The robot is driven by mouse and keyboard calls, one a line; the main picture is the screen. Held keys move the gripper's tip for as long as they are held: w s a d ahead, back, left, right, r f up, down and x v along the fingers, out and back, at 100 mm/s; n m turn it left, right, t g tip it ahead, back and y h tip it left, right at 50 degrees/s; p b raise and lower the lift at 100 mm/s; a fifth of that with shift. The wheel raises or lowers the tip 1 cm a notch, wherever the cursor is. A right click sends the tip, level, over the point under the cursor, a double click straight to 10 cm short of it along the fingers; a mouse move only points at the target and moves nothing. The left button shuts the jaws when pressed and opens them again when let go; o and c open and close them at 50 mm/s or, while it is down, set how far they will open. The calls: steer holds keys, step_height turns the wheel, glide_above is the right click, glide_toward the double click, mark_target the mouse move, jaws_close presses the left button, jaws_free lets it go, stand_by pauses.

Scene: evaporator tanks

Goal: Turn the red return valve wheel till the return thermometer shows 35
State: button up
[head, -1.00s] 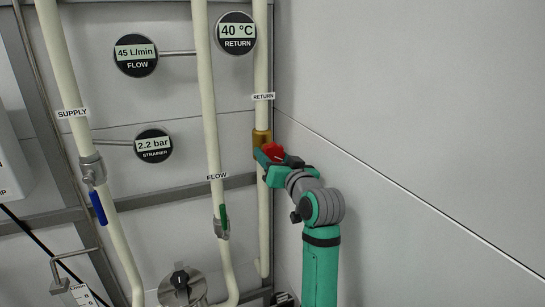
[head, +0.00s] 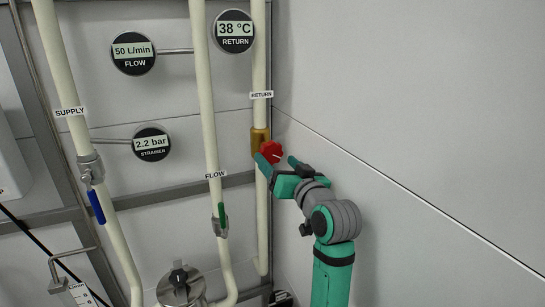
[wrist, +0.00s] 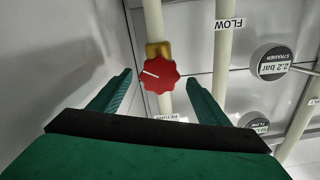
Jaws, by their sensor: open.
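The red return valve wheel (head: 271,152) sits on a brass body (head: 260,139) on the return pipe. It also shows in the wrist view (wrist: 160,76), with a white mark pointing left there. The return thermometer (head: 234,31) reads 38 °C. My gripper (head: 277,160) is open in front of the wheel. In the wrist view its two fingers (wrist: 158,88) are spread to either side of the wheel, which lies beyond their tips; no finger appears to touch it.
The flow gauge (head: 133,53) reads 50 L/min and the strainer gauge (head: 151,144) 2.2 bar. A green-handled valve (head: 222,216) is on the flow pipe and a blue-handled one (head: 97,206) on the supply pipe. A bare wall (head: 420,120) stands close on the right.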

steer(key=v, duration=0.5)
steer(key=shift+s+d, duration=0.15)
steer(key=shift+s, duration=0.15)
step_height(320, 180, down, 18)
steer(key=s+m+h, duration=0.2)
steer(key=m+h, duration=0.1)
steer(key=s+a+f+m+h, duration=0.1)
steer(key=s+f, duration=0.5)
steer(key=f, duration=0.3)
steer(key=s+a+f+m+h, duration=0.1)
steer(key=s+f+h, duration=0.1)
steer(key=s+f, duration=0.6)
steer(key=s+a+f+n+g+h, duration=0.1)
steer(key=s+f, duration=0.4)
steer(key=s, duration=0.7)
steer(key=s+f+n+h, duration=0.1)
steer(key=s+f, duration=0.3)
steer(key=s, duration=0.8)
steer(key=s+a+r+n+y, duration=0.1)
steer(key=s+r, duration=0.1)
steer(key=s, duration=0.7)
steer(key=shift+s+n, duration=0.25)
steer(key=shift+n, duration=0.05)
steer(key=shift+a+r, duration=0.1)
stand_by(0.7)
